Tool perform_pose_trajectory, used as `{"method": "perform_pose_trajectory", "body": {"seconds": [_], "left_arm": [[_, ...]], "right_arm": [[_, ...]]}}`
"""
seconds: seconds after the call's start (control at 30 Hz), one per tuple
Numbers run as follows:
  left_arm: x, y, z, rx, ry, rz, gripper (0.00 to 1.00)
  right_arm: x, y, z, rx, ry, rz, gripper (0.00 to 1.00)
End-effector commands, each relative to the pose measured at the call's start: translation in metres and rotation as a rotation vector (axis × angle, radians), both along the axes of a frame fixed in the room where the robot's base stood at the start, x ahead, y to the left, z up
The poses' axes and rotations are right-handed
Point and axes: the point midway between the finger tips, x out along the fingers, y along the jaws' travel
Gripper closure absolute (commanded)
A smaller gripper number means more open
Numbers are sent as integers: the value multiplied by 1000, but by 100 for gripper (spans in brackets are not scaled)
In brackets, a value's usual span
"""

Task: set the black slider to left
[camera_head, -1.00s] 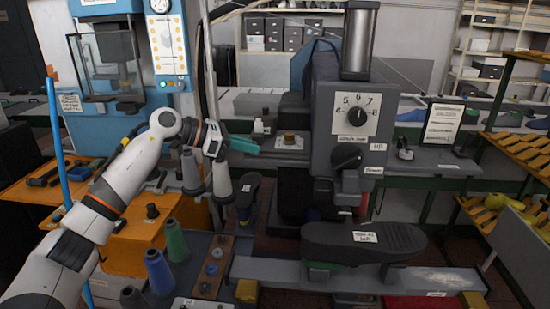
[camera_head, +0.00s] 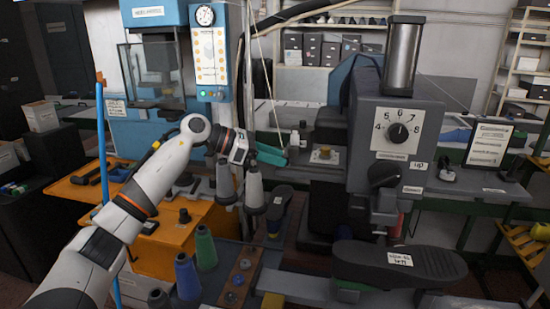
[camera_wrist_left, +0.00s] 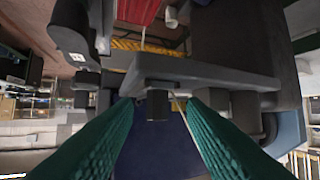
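My left gripper (camera_head: 272,154) has teal fingers and points right toward the grey machine (camera_head: 405,130) with a dial. In the left wrist view the two fingers (camera_wrist_left: 160,104) are apart with nothing between them. A small black block (camera_wrist_left: 157,103) on a dark grey bar shows beyond the gap, apart from the fingertips. I cannot tell for sure whether this block is the black slider. In the head view a small black knob (camera_head: 447,168) stands on the machine's right ledge, well away from the gripper. My right gripper is not in view.
A brass-coloured piece (camera_head: 325,155) sits on the ledge just right of the fingers. Thread cones (camera_head: 205,247) stand below my left arm. A black sole-shaped piece (camera_head: 400,264) with a label lies in front of the machine. A blue machine (camera_head: 160,50) stands behind the arm.

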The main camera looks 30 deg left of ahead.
Motion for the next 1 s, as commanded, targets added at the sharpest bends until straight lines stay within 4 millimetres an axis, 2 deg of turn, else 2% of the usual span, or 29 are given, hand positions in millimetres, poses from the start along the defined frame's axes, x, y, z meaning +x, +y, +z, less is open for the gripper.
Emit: {"method": "perform_pose_trajectory", "body": {"seconds": [0.2, 0.5, 0.7, 1.0], "left_arm": [[-24, 32, 11, 3, -4, 6, 62], [-57, 73, 35, 1, -2, 6, 62], [-65, 83, 42, 0, -2, 3, 62], [-66, 84, 43, 0, -2, 3, 62]], "right_arm": [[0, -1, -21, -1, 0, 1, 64], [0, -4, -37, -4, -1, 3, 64], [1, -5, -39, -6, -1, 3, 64], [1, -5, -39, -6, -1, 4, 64]]}}
